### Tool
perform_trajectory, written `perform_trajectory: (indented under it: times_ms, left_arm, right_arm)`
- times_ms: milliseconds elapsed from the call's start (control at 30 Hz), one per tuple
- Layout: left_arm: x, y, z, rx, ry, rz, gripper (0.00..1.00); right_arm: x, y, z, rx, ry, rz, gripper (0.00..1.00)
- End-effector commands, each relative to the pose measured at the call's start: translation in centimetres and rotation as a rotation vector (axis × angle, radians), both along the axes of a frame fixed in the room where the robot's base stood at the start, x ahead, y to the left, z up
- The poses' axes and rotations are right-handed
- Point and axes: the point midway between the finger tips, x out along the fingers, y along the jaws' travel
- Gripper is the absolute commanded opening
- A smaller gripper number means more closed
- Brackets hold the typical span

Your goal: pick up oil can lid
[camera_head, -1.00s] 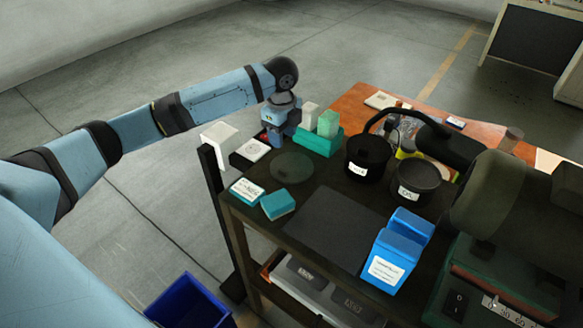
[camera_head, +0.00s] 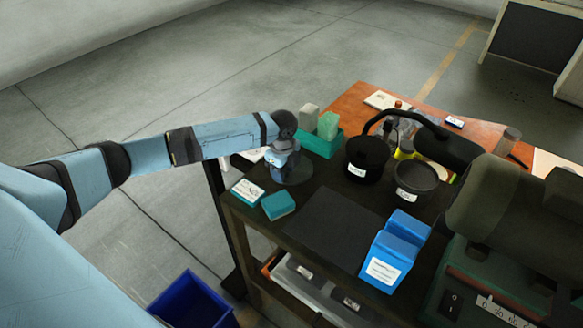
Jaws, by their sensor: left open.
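A flat, round, dark greenish disc (camera_head: 300,181) lies on the dark bench top near its left side. It may be the oil can lid, but I cannot tell for sure. My left gripper (camera_head: 288,175) points down over the disc and hides part of it. The jaws are open, and whether they touch the disc is too small to tell. My right gripper is not in view.
Teal boxes (camera_head: 279,205) lie in front of the disc. A teal tray (camera_head: 322,148) with two blocks stands behind it. Two black labelled pots (camera_head: 367,157) (camera_head: 416,183) are to the right. A dark mat (camera_head: 325,229) and blue boxes (camera_head: 396,252) occupy the front.

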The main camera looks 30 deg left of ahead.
Motion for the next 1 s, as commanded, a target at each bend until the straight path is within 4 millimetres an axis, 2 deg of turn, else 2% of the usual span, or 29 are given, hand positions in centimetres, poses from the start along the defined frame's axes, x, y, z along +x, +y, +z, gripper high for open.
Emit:
perform_trajectory:
  times_ms: [133, 167, 333, 367, 767, 867, 1000]
  left_arm:
    - [0.0, 0.0, 0.0, 0.000, 0.000, 0.000, 0.47]
    - [0.0, 0.0, 0.0, 0.000, 0.000, 0.000, 0.42]
    - [0.0, 0.0, 0.0, 0.000, -0.001, 0.000, 0.03]
    - [0.0, 0.0, 0.0, 0.000, -0.001, 0.000, 0.00]
    - [0.1, 0.0, 0.5, -0.001, -0.002, 0.001, 0.00]
    - [0.1, 0.0, 1.3, -0.002, -0.003, 0.001, 0.00]
    - [0.1, 0.0, 3.6, 0.000, -0.005, 0.001, 0.00]
  right_arm:
    - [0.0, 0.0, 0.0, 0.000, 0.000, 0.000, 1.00]
    - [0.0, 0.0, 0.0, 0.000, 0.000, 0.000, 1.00]
    - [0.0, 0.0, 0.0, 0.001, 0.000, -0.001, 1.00]
    - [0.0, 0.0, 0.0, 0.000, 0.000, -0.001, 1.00]
    - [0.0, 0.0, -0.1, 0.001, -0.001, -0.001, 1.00]
    - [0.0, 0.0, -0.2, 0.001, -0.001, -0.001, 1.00]
    - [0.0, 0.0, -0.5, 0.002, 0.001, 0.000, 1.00]
